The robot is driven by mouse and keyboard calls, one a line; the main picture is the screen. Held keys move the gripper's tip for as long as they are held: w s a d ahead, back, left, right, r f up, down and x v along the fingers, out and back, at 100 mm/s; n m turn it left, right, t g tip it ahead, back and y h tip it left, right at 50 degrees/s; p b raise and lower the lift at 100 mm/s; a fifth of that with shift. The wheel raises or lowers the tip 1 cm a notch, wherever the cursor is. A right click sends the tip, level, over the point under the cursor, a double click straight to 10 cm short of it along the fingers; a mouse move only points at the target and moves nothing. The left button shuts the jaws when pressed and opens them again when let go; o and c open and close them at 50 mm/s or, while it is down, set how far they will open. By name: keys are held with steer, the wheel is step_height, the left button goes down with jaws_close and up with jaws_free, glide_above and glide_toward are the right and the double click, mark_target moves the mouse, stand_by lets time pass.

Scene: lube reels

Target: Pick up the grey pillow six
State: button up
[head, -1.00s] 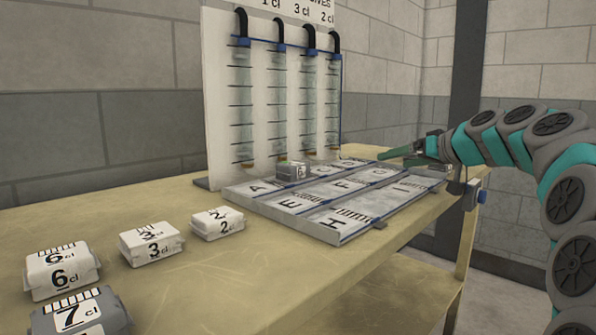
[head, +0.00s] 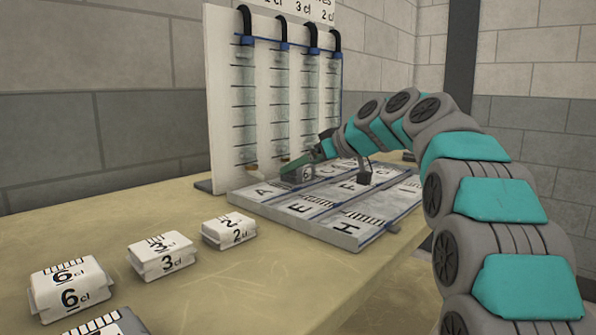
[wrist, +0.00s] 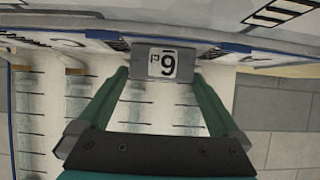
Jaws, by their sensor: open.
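The grey pillow (head: 301,175) sits on the lettered tray, near its back left part by the A cell. In the wrist view the grey pillow (wrist: 188,66) shows a white label with a figure that reads as 6 or 9. My gripper (head: 292,168) is at the pillow and partly hides it in the head view. In the wrist view my gripper (wrist: 161,77) is open, with one green finger at each side of the pillow. Whether the fingers touch it I cannot tell.
The lettered tray (head: 345,242) lies on the wooden table (head: 205,285). A board with clear tubes (head: 245,105) stands behind it. White pillows marked 6 (head: 72,292), 3 (head: 162,257) and 2 (head: 229,232) and a grey one (head: 100,326) lie at left.

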steer(key=shift+x, duration=0.95)
steer(key=c, duration=1.2)
steer(key=shift+r, duration=0.1)
